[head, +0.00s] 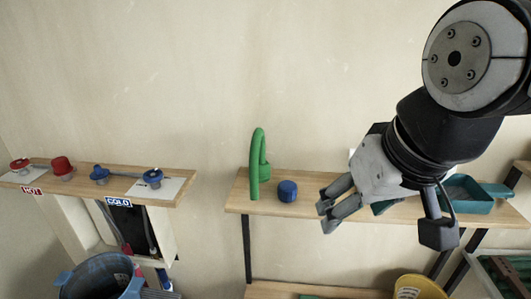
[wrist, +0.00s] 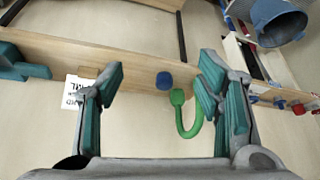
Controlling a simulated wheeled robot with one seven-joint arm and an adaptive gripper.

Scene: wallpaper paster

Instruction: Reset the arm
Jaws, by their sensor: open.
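My gripper (head: 338,204) is in the head view, in front of the middle wooden shelf (head: 226,207), pointing left and a little down. It is open and holds nothing. In the wrist view my gripper (wrist: 165,95) shows its two teal-padded fingers spread wide. Between them in that picture are a blue knob-like piece (head: 287,191) and a green hooked piece (head: 257,165) on the shelf. The blue piece (wrist: 164,80) and green piece (wrist: 190,120) both appear apart from the fingers. The arm hides part of the shelf in the head view.
A teal tray (head: 470,196) sits at the shelf's right end. The left shelf (head: 130,180) holds red and blue valve handles, with HOT (head: 31,190) and COLD (head: 118,201) labels. A blue bucket (head: 100,275) is below left, a yellow container (head: 420,287) below right. The wall above is clear.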

